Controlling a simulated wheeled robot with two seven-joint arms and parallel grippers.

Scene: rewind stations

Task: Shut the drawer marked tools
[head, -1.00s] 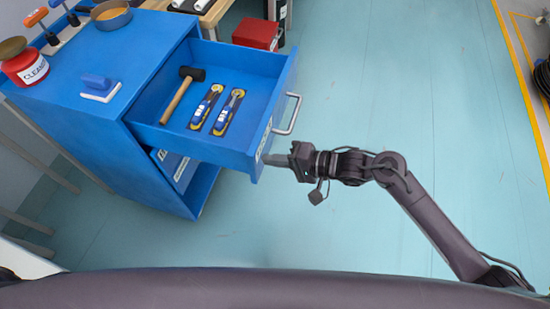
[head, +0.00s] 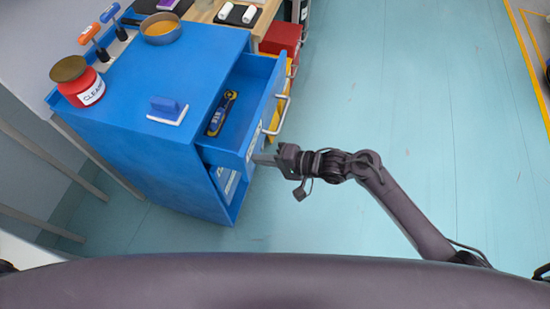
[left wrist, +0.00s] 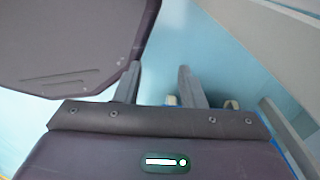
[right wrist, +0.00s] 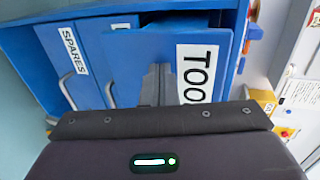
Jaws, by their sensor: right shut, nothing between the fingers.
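The tools drawer (head: 264,118) of the blue cabinet (head: 125,150) is partly open in the head view.
A lower drawer marked spares (right wrist: 75,50) is below. On the cabinet top are a red cleaner jar (head: 80,84), a blue-handled block (head: 167,110) and a round pan (head: 160,29). A red box (head: 281,40) stands behind the drawer. The floor to the right (head: 400,100) is clear.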

